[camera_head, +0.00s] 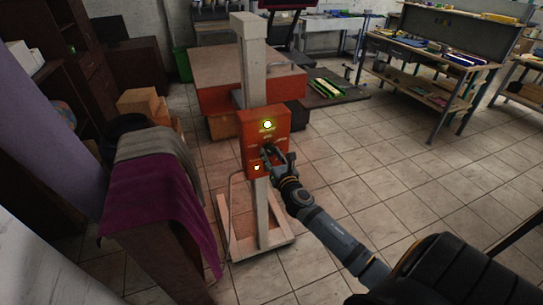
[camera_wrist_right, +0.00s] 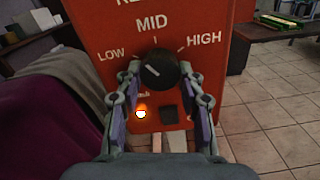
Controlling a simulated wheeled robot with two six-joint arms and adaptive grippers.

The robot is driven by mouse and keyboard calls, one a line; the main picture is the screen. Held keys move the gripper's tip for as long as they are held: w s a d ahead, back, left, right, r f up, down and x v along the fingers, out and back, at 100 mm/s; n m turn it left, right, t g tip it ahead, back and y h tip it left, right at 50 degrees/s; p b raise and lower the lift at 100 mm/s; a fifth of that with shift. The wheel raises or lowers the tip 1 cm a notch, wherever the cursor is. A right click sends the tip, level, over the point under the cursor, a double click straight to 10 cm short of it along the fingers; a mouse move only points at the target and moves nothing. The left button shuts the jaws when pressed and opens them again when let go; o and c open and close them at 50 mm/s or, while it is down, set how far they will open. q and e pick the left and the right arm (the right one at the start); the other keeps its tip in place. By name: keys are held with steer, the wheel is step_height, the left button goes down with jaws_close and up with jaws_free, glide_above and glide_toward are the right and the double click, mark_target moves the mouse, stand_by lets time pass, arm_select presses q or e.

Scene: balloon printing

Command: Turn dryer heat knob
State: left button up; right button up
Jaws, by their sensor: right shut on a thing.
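The dryer's red control box (camera_head: 254,123) is mounted on a pale post in the middle of the head view. In the right wrist view, its black heat knob (camera_wrist_right: 159,70) sits below the printed labels LOW, MID and HIGH. The white line on the knob slants up to the left. My right gripper (camera_wrist_right: 159,76) is shut on the knob, one finger on each side of it. In the head view my right gripper (camera_head: 270,157) covers the knob. My left gripper is not in view.
An orange light (camera_wrist_right: 141,113) and a black switch (camera_wrist_right: 169,115) sit below the knob. A rack with purple and grey cloth (camera_head: 150,190) stands at the left. Tiled floor to the right is clear.

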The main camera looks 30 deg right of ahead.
steer(key=m, duration=0.3)
steer(key=shift+b, duration=0.4)
steer(key=shift+m+b, duration=0.4)
steer(key=shift+m, duration=1.5)
steer(key=o, duration=1.2)
steer(key=shift+c, duration=0.2)
